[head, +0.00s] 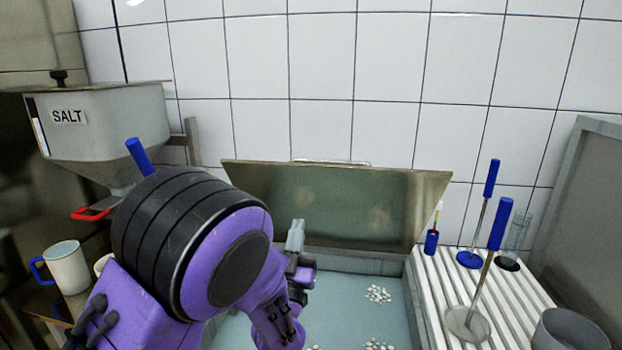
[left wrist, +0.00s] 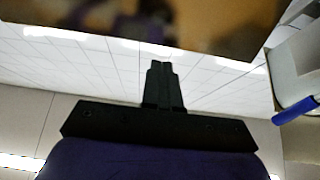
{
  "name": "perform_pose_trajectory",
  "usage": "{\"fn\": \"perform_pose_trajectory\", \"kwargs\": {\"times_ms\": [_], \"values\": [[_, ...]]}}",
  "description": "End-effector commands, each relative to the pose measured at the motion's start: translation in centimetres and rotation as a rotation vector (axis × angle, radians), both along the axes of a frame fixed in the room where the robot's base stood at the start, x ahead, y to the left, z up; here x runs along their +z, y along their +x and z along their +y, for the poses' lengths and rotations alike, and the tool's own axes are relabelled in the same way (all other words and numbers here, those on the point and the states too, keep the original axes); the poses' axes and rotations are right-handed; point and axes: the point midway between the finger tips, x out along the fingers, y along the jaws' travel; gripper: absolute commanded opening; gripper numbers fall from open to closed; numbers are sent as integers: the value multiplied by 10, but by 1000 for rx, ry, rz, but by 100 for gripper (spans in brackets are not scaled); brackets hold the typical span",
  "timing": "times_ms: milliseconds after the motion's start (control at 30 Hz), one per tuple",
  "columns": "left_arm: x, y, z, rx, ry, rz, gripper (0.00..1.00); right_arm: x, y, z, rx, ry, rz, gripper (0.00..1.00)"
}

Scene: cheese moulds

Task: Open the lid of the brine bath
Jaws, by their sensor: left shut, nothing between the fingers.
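The brine bath's metal lid (head: 340,205) stands raised at the back of the bath, tilted back toward the tiled wall. A thin handle (head: 335,162) shows along its top edge. The bath (head: 340,300) is uncovered, with pale blue-green brine and small white lumps in it. My left gripper (head: 296,232) is in front of the lid's inner face, above the bath; whether it touches the lid I cannot tell. Its fingers are shut and empty in the left wrist view (left wrist: 162,75), where the lid (left wrist: 150,25) fills the top. My left arm hides the bath's left part. My right gripper is not in view.
A salt hopper (head: 100,125) with a red handle hangs at the left, above a white mug (head: 66,268). A ribbed white drainboard (head: 445,290) at the right holds upright blue-handled tools (head: 490,250) and a metal pot (head: 570,330).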

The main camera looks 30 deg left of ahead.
Motion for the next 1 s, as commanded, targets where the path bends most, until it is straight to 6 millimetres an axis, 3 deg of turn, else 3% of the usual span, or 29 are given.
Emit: {"fn": "perform_pose_trajectory", "kwargs": {"times_ms": [200,533,700,1000], "values": [[30,37,14,5,-6,1,0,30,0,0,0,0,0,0],[63,90,29,4,-5,4,0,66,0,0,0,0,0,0],[67,102,31,2,-4,4,0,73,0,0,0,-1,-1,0],[65,104,31,0,-3,5,0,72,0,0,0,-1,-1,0]]}}
